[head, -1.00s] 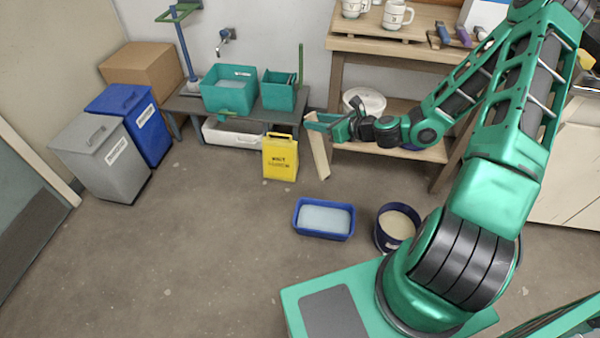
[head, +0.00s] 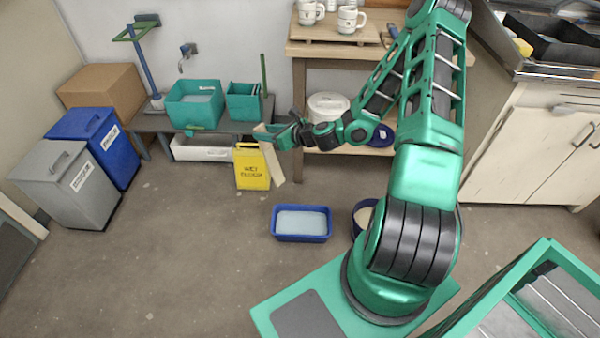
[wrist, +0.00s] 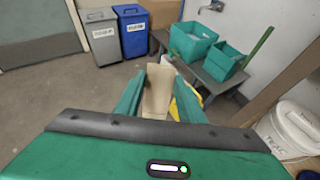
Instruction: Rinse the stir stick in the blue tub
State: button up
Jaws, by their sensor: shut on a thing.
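The stir stick (head: 272,162) is a flat pale wooden paddle. My gripper (head: 272,131) is shut on its upper end, and the stick hangs down, slightly tilted, in the air. In the wrist view the stick (wrist: 158,90) sits between the two green fingers of my gripper (wrist: 158,100). The blue tub (head: 302,237) is a low rectangular tub of pale liquid on the floor. It stands below and nearer than the stick, clear of it. The tub is not seen in the wrist view.
A dark blue bucket (head: 363,207) stands right of the tub, partly hidden by my arm. A yellow wet floor sign (head: 250,168) stands behind the stick. A low bench (head: 150,123) holds teal bins. Shelves (head: 299,75) with mugs stand at the back. Floor left of the tub is clear.

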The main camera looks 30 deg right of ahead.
jog(key=w+d+f+m+h, duration=0.1)
jog(key=w+d+f, duration=0.1)
jog(key=d+f, duration=0.3)
jog(key=w+d+f+m+t+h, duration=0.1)
jog(key=w+d+f+h, duration=0.15)
jog(key=f, duration=0.45)
jog(key=w+d+f+m, duration=0.2)
jog(key=w+d+f, duration=0.1)
jog(key=f, duration=0.3)
jog(key=d+f+m+h, duration=0.1)
jog(key=d+f, duration=0.3)
jog(key=f, duration=0.5)
jog(key=d+f+m+h, duration=0.1)
jog(key=d+f+h, duration=0.15)
jog(key=f, duration=0.65)
jog(key=s+f, duration=0.3)
jog(key=f, duration=0.3)
jog(key=s+a+f, duration=0.1)
jog(key=s+f, duration=0.2)
jog(key=f, duration=0.4)
jog(key=shift+f+y, duration=0.15)
jog(key=shift+y, duration=0.15)
